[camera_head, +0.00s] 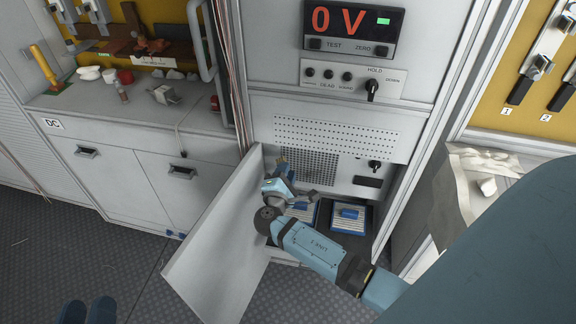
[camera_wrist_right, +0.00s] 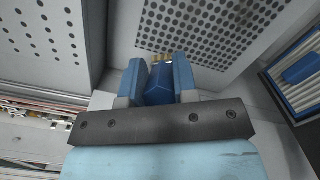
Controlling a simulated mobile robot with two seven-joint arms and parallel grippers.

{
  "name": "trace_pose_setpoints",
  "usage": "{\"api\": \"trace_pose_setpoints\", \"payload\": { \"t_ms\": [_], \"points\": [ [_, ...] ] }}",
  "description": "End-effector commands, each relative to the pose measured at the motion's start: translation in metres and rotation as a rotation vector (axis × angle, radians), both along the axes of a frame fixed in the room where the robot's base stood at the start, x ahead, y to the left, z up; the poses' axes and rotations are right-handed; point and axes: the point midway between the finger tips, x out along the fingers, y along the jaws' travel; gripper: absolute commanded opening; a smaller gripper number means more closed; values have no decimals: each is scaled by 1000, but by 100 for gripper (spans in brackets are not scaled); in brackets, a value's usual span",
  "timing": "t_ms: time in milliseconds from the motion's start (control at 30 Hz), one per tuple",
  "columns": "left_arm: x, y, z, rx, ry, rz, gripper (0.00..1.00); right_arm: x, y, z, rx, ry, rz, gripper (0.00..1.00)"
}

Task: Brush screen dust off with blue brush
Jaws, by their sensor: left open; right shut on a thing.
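The blue brush (camera_wrist_right: 160,90) is between the two blue fingers of my right gripper (camera_wrist_right: 160,70) in the right wrist view. Its yellowish tip points at the perforated screen (camera_wrist_right: 215,25); I cannot tell whether it touches. In the head view the dark mesh screen (camera_head: 315,167) is on the cabinet's lower front, and my right gripper (camera_head: 282,168) is at its left edge. The brush is hard to make out there. No dust can be told apart on the screen. My left gripper (camera_head: 87,312) is open and empty at the bottom left, over the floor.
A grey cabinet door (camera_head: 222,245) stands open left of my right arm. A knob (camera_head: 374,165) sticks out right of the screen. A workbench (camera_head: 100,105) is at left.

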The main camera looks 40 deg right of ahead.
Motion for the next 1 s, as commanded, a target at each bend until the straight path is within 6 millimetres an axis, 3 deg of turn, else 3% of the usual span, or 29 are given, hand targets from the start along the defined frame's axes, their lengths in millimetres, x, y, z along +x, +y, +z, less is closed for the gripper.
{"api": "trace_pose_setpoints", "payload": {
  "t_ms": [200, 633, 1000],
  "points": [
    [0, 0, 5, 0, 0, 0, 43, -14, 17, 1, 2, 0, 0, 4],
    [0, 0, 5, 0, 0, 0, 43, -18, 21, 0, 1, 1, 0, 4],
    [0, 0, 10, 0, 0, 0, 43, -36, 42, 0, 2, 0, -1, 4]
  ]
}}
